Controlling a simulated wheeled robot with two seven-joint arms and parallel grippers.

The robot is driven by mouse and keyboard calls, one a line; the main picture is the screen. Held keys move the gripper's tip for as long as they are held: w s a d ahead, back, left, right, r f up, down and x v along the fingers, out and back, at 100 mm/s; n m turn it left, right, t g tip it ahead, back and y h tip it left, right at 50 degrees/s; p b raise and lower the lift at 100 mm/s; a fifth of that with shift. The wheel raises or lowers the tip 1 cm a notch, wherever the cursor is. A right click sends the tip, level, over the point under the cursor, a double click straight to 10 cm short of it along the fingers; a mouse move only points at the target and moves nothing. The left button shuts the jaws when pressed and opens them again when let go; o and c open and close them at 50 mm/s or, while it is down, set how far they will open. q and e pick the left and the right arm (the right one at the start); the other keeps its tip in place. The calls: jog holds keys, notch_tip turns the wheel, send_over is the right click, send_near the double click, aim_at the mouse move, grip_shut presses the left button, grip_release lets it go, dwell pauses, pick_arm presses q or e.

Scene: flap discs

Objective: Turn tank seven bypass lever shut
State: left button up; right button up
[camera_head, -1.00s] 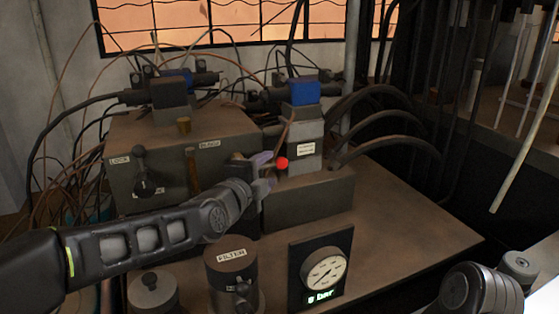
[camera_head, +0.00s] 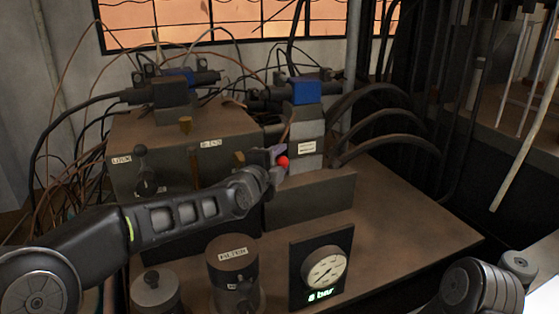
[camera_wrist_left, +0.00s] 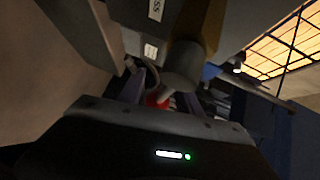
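A lever with a red knob (camera_head: 283,162) is at the front of an upright grey valve block (camera_head: 306,128) with a blue cap. The block bears a small white label (camera_head: 308,147), too small to read. My left gripper (camera_head: 277,160) is right at the red knob, reaching in from the left. In the left wrist view the red knob (camera_wrist_left: 157,101) shows between the fingers, partly hidden by the gripper body and a finger. The finger gap is too dark to tell whether they grip it. The lever's shaft is mostly hidden. My right gripper is not in view.
A box (camera_head: 150,210) with labels LOCK and BLEED, a knobbed lever (camera_head: 141,160) and several hoses stands left. A FILTER canister (camera_head: 231,262) and a dial gauge (camera_head: 325,268) stand in front. Black hoses (camera_head: 385,125) arch behind right. The bench top (camera_head: 410,220) is free on the right.

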pick_arm(q)
grip_shut()
dwell(1.1)
